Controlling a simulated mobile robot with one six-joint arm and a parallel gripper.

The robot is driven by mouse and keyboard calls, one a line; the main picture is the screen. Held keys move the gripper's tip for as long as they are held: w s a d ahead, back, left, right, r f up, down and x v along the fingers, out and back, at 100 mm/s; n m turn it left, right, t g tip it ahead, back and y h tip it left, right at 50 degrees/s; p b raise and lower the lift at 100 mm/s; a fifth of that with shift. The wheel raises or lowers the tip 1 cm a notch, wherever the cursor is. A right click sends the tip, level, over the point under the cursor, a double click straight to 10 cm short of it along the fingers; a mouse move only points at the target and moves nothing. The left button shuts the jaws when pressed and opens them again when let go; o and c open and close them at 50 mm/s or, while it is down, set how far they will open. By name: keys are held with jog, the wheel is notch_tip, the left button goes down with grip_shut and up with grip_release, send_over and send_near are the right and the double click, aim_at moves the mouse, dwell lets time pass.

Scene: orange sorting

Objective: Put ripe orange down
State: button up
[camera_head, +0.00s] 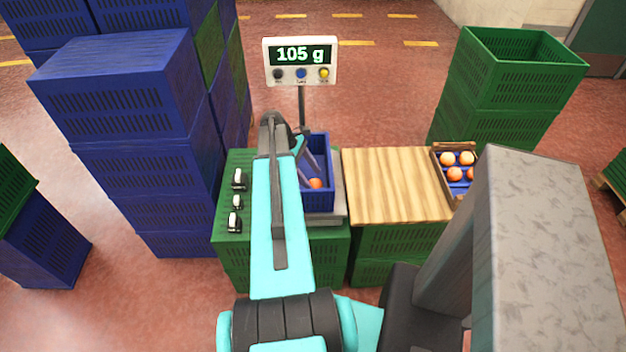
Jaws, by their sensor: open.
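One orange (316,183) lies in a blue crate (319,202) on the weighing scale (340,212). My gripper (309,175) reaches down into this crate and is open, with its fingers close beside the orange. My arm partly hides the gripper and the crate's left side, so I cannot tell whether a finger touches the fruit. The scale's display (300,61) reads 105 g.
A wooden board (390,185) to the right is bare. Beyond it a tray (436,165) holds several oranges. Tall blue crate stacks (140,170) stand left, and green crates (500,110) stand back right. Small black-and-white items (237,201) lie left of the scale.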

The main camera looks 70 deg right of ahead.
jog(key=b+v, duration=0.1)
jog(key=v, duration=0.9)
dwell(2.8)
